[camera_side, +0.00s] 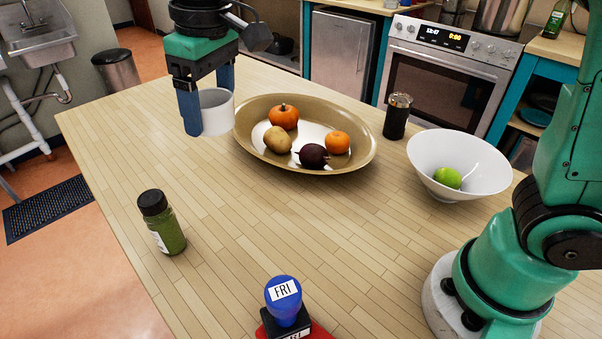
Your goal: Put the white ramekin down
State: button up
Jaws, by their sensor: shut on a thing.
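The white ramekin (217,113) is at the upper left of the side view, just left of the oval platter. My gripper (208,110) points down from above with its two blue fingers shut on the ramekin's wall. The near finger is at the ramekin's left side, and the other shows behind it at the rim. The ramekin looks upright. I cannot tell from this view whether its base touches the wooden table (235,230) or hangs a little above it.
A tan oval platter (250,150) holds a pumpkin, potato, beet and orange. A dark grinder (397,117) and a white bowl (475,185) with a lime stand right. A green jar (163,222) and a blue FRI stamp (284,300) stand nearer. The table's middle left is clear.

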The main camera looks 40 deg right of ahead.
send_over(211, 202)
jog(key=s, duration=0.1)
jog(key=f+n, duration=0.1)
jog(key=f, duration=2)
jog(key=shift+w+d, duration=0.1)
jog(key=shift+w, duration=0.25)
jog(key=shift+f, duration=0.15)
jog(key=o, duration=1.2)
jog(key=shift+o, duration=0.2)
notch_tip(211, 202, up, 12)
jog(key=s, duration=0.1)
jog(key=s+d+r+m+t, duration=0.3)
jog(key=s+d+r, duration=0.2)
jog(key=s+d, duration=0.35)
jog(key=s+d+f+m+t, duration=0.3)
jog(key=s+d, duration=0.2)
jog(key=s, duration=0.3)
jog(key=shift+d+f+h, duration=0.25)
jog(key=shift+f+h, duration=0.05)
jog(key=shift+f, duration=0.1)
